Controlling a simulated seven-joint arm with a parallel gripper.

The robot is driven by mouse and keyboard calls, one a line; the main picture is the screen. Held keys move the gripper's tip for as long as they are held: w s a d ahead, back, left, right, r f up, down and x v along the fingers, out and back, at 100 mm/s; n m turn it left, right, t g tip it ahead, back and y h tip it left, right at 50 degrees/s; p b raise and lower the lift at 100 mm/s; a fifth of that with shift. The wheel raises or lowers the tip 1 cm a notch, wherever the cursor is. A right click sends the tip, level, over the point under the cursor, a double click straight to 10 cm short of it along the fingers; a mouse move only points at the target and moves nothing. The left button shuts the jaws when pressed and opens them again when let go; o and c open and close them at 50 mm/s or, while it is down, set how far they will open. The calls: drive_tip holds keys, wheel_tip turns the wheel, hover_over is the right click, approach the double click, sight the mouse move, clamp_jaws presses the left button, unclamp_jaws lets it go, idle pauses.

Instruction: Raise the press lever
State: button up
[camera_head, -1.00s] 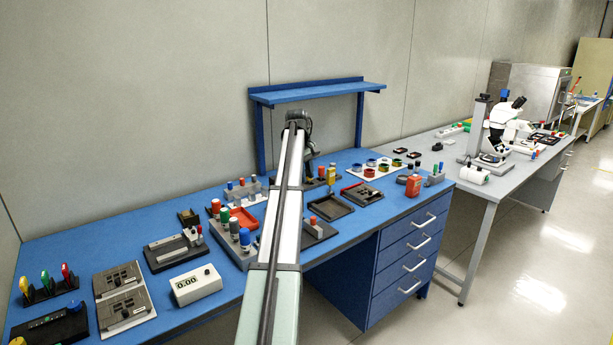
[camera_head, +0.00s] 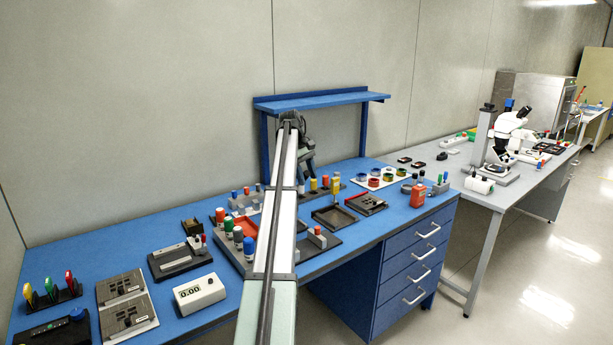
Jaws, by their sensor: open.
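My gripper (camera_head: 308,168) is a small dark shape at the far end of my outstretched arm, over the back of the blue bench below the raised shelf. The arm partly hides it; its jaws are open and I see nothing held. I cannot pick out the press lever with certainty. A dark flat fixture with a red bar (camera_head: 357,194) lies on the bench to the right of my gripper. Another dark fixture with a light block (camera_head: 180,257) lies left of my arm. Each is apart from the gripper.
The blue bench (camera_head: 120,238) holds bottles, trays and a white meter (camera_head: 200,294). The blue shelf (camera_head: 325,102) stands above its back edge. A grey table (camera_head: 470,205) with a microscope (camera_head: 507,133) is at right. Bare bench shows at the back left.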

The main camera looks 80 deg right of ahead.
drive_tip(key=shift+v, duration=3.7)
drive_tip(key=shift+c, duration=0.2)
